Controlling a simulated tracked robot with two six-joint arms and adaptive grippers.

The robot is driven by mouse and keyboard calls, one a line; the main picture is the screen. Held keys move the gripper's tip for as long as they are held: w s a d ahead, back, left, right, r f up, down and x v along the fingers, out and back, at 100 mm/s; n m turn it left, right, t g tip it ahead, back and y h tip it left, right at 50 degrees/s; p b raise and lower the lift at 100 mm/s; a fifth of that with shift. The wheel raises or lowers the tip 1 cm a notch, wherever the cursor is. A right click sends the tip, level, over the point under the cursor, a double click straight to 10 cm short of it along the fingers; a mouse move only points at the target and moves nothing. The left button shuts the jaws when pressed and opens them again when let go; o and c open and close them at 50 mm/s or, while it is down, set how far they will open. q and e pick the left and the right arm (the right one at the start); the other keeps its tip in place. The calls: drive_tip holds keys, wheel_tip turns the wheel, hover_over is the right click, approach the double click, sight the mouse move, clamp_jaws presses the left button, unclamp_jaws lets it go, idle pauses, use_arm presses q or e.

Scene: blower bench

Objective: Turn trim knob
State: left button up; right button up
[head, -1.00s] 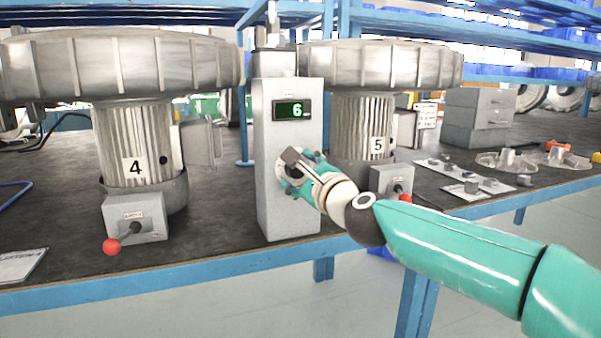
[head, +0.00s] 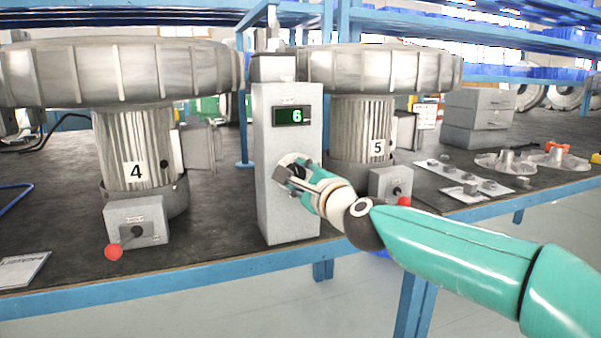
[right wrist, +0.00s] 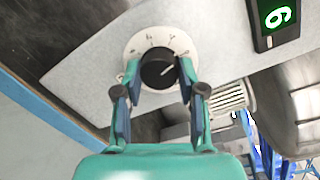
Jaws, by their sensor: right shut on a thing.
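The trim knob (right wrist: 158,69) is black with a pale pointer line, on a round white dial (right wrist: 176,43) with marks. The dial is on the front of a grey box (head: 289,215) between the two blowers. A green display (head: 291,116) above it reads 6; the display (right wrist: 277,17) also shows in the right wrist view. My right gripper (right wrist: 158,85) has its two fingers on either side of the knob, shut on it. In the head view my right gripper (head: 299,178) covers most of the knob. My left gripper is not in view.
Blower 4 (head: 137,140) stands left, with a red-tipped lever box (head: 136,215) in front. Blower 5 (head: 345,120) stands right, with another lever box (head: 390,184) close to my right arm. Flat plates with parts (head: 466,180) lie farther right.

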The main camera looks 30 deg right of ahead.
drive_tip(key=n+p, duration=0.2)
drive_tip(key=n, duration=0.1)
drive_tip(key=n+p, duration=0.2)
drive_tip(key=n, duration=0.1)
drive_tip(key=shift+a+g, duration=0.2)
drive_tip(key=shift+g, duration=0.1)
drive_tip(key=n+p, duration=0.4)
drive_tip(key=shift+f+n+h, duration=0.1)
drive_tip(key=shift+n+h, duration=0.3)
drive_tip(key=shift+f+n+p, duration=0.1)
drive_tip(key=shift+n+p, duration=0.45)
drive_tip(key=shift+n, duration=0.15)
drive_tip(key=o, duration=1.1)
drive_tip(key=shift+w, duration=0.1)
drive_tip(key=shift+o, duration=0.2)
